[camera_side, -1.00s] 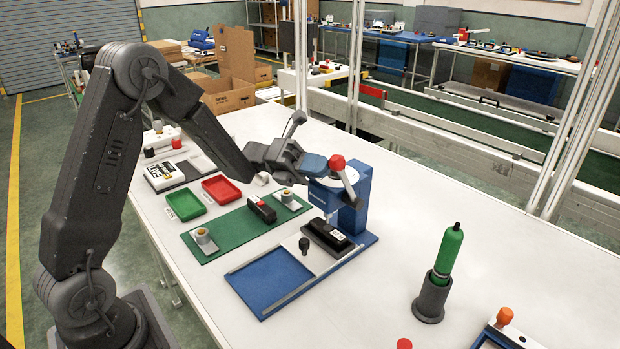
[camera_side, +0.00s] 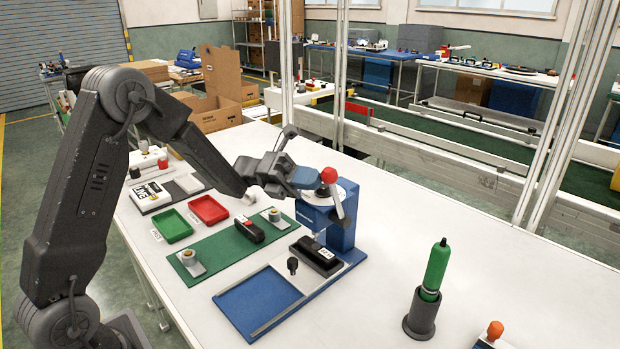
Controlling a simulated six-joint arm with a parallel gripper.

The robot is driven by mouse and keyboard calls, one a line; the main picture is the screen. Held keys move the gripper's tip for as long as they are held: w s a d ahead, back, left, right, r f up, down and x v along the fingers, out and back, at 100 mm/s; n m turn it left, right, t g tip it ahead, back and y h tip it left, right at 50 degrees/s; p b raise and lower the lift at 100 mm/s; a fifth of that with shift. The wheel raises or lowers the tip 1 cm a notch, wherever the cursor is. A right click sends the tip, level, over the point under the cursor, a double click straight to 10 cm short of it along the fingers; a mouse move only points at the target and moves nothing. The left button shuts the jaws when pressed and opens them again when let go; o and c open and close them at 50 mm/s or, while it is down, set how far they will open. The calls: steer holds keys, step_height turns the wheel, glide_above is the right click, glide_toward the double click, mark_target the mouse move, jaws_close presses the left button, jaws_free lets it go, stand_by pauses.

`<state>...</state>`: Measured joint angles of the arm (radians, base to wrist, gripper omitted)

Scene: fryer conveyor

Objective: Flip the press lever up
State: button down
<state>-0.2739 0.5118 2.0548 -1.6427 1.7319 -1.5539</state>
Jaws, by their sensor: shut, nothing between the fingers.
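The blue press (camera_side: 345,228) stands at the back end of a blue base plate. Its grey lever (camera_side: 337,202) slants up and left from the press side to a red ball knob (camera_side: 329,175). I cannot tell whether the fingertips touch the knob or lever. The gripper covers part of the press top.
A black block (camera_side: 317,256) and a small black knob (camera_side: 292,265) sit by the press. A green mat (camera_side: 224,248), a green tray (camera_side: 172,226) and a red tray (camera_side: 208,210) lie left. A green bottle (camera_side: 436,265) stands right; the table between is clear.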

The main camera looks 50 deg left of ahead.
steer(key=s+f+v, duration=0.1)
steer(key=s+v, duration=0.1)
steer(key=v, duration=1)
steer(key=shift+f, duration=0.45)
steer(key=s+d+r+m+g+y, duration=0.3)
steer(key=s+d+m+g+y, duration=0.3)
steer(key=s+d+m+y, duration=0.65)
steer(key=s+r+m+t+y, duration=0.1)
steer(key=s+m+t+y, duration=0.5)
steer(key=m, duration=1.3)
steer(key=shift+s+a+r+t+y, duration=0.2)
steer(key=shift+s+a+t+y, duration=0.2)
steer(key=shift+y, duration=0.05)
steer(key=c, duration=1.8)
jaws_free()
steer(key=shift+m, duration=0.25)
